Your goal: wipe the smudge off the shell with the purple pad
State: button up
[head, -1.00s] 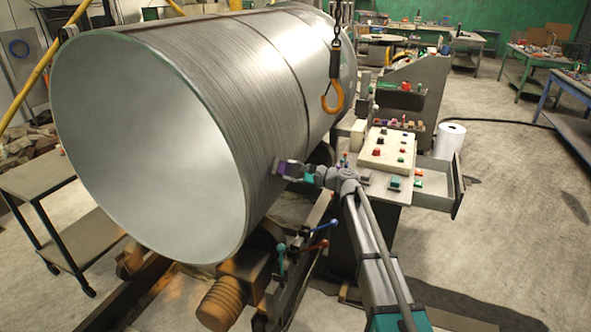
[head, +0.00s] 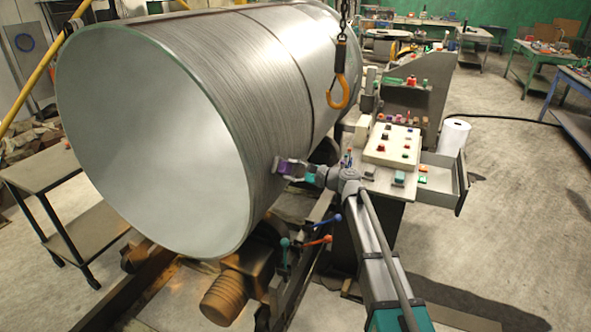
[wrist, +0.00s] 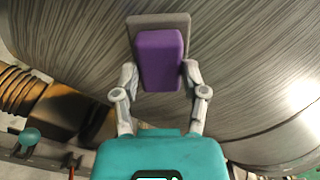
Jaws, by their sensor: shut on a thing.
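The shell (head: 240,75) is a large brushed-metal cylinder lying on its side, its open end facing the left front. My gripper (head: 288,168) is at the lower right side of the shell. It is shut on the purple pad (wrist: 160,58), a purple block with a grey flat plate behind it, which also shows in the head view (head: 280,167). The grey plate faces the shell and looks close against it; I cannot tell whether it touches. I make out no smudge in either view; the pad and gripper hide part of the surface.
An orange hook (head: 339,90) hangs in front of the shell's right side. A control panel (head: 392,146) and an open drawer (head: 440,180) stand right of my gripper. A trolley (head: 45,170) is at the left.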

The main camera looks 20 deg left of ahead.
jog(key=shift+s+a, duration=0.1)
jog(key=shift+s, duration=1.2)
jog(key=shift+s, duration=0.1)
jog(key=shift+s+a, duration=0.15)
jog(key=shift+s, duration=0.75)
jog(key=shift+s+a, duration=0.1)
jog(key=shift+s, duration=0.75)
jog(key=shift+d, duration=0.15)
jog(key=shift+s+d, duration=0.2)
jog(key=shift+d, duration=2.6)
jog(key=shift+d, duration=0.15)
jog(key=shift+s+d+r, duration=0.1)
jog(key=shift+s+d, duration=0.05)
jog(key=shift+d, duration=1.25)
